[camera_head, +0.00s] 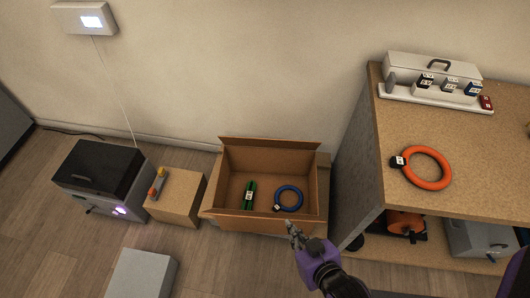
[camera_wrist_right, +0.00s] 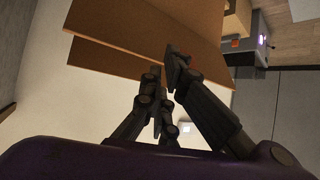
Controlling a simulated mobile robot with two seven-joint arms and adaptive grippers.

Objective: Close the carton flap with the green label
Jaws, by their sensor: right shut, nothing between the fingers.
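An open brown cardboard carton (camera_head: 228,172) stands on the floor against the wall. Its back flap (camera_head: 268,145) stands up along the rear edge, and a left flap (camera_head: 209,198) slopes outward. I cannot make out a green label on any flap. Inside lie a green object (camera_head: 249,194) with a pale tag and a blue ring (camera_head: 289,198). My right gripper (camera_head: 291,230) is shut and empty near the carton's front right edge. In the right wrist view its fingers (camera_wrist_right: 164,68) are close to brown cardboard panels (camera_wrist_right: 150,28); contact is unclear. My left gripper is out of view.
A smaller box (camera_head: 178,204) and a black-lidded printer-like device (camera_head: 100,168) stand left.

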